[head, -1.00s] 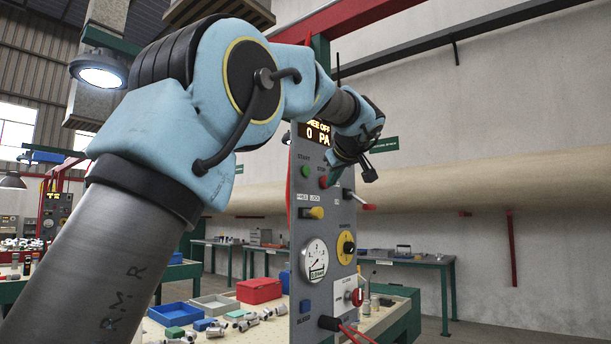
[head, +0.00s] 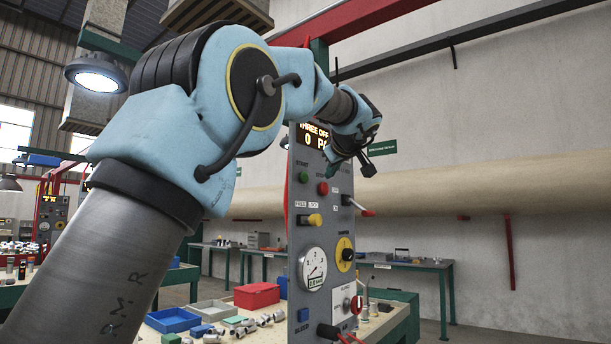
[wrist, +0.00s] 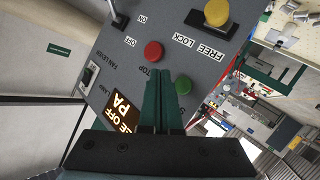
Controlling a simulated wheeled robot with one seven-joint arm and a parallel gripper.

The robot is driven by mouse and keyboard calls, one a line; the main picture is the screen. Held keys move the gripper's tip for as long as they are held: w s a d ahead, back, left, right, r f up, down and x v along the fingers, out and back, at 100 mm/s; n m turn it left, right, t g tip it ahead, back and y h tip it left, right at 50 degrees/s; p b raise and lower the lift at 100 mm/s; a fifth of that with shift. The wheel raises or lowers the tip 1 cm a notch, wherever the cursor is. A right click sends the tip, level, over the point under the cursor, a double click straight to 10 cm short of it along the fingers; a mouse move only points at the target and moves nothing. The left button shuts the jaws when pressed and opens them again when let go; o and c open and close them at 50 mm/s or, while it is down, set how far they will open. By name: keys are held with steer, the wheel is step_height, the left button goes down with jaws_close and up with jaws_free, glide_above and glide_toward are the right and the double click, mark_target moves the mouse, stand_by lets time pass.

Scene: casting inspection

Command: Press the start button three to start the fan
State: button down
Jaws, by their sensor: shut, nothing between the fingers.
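The grey control panel (head: 325,235) stands upright in the head view, its display (head: 313,135) reading "THREE OFF" and "0 P", partly covered by my wrist. The green start button (head: 303,177) is at its upper left, with the red stop button (head: 323,188) to its right. In the wrist view the panel appears turned over. My gripper (wrist: 168,80) is shut and empty, its green fingers pointing at the panel between the red stop button (wrist: 153,51) and the green start button (wrist: 183,84). Contact cannot be told.

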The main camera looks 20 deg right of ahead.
mark_target(304, 177)
steer(key=shift+w+a+p, duration=0.1)
steer(key=shift+w+a, duration=0.3)
steer(key=shift+w, duration=0.35)
steer(key=shift+w+a+p, duration=0.1)
steer(key=shift+w+a, duration=0.35)
steer(key=shift+w, duration=0.25)
steer(key=shift+w+a+p, duration=0.1)
steer(key=shift+w+a, duration=0.3)
steer(key=shift+w, duration=0.35)
steer(key=shift+w+a, duration=0.1)
steer(key=shift+w, duration=0.05)
stand_by(0.3)
steer(key=shift+w+a, duration=0.1)
steer(key=shift+w, duration=0.15)
steer(key=shift+w+a, duration=0.2)
steer(key=shift+w, duration=0.1)
stand_by(0.7)
steer(key=shift+b, duration=0.3)
steer(key=shift+s+d+b, duration=0.4)
steer(key=shift+s+b, duration=0.1)
steer(key=shift+s, duration=0.2)
